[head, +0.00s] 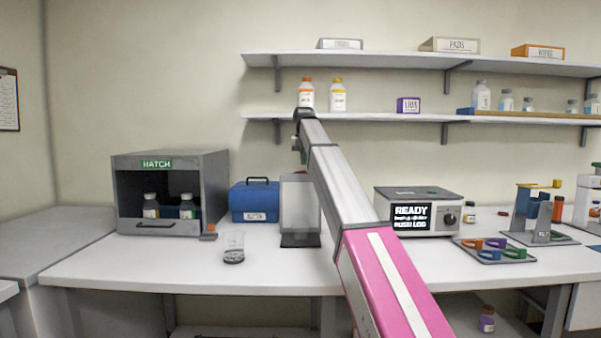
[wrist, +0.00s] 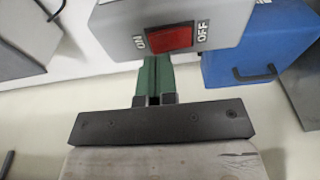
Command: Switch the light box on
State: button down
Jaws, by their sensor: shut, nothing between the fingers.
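The light box (head: 297,212) is an upright pale panel on a dark base, standing on the bench behind my arm, which covers part of it in the head view. In the wrist view, its grey housing (wrist: 228,20) carries a red rocker switch (wrist: 170,38), with ON printed at its left and OFF at its right. My gripper (wrist: 153,62) has green fingers, shut and empty, at the housing's lower edge in the picture, just below the switch. The fingertips look partly hidden by the housing, and I cannot tell whether they touch it. Whether the panel is lit is unclear.
A blue case (head: 254,202) stands left of the light box, and a glass beaker (head: 234,248) is in front of it. A grey hatch cabinet (head: 210,190) is further left. A tester with a READY screen (head: 410,217) stands to the right. Shelves (head: 380,62) hang above.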

jog(key=shift+f, duration=1.1)
dwell(0.7)
jog(key=shift+r, duration=3.5)
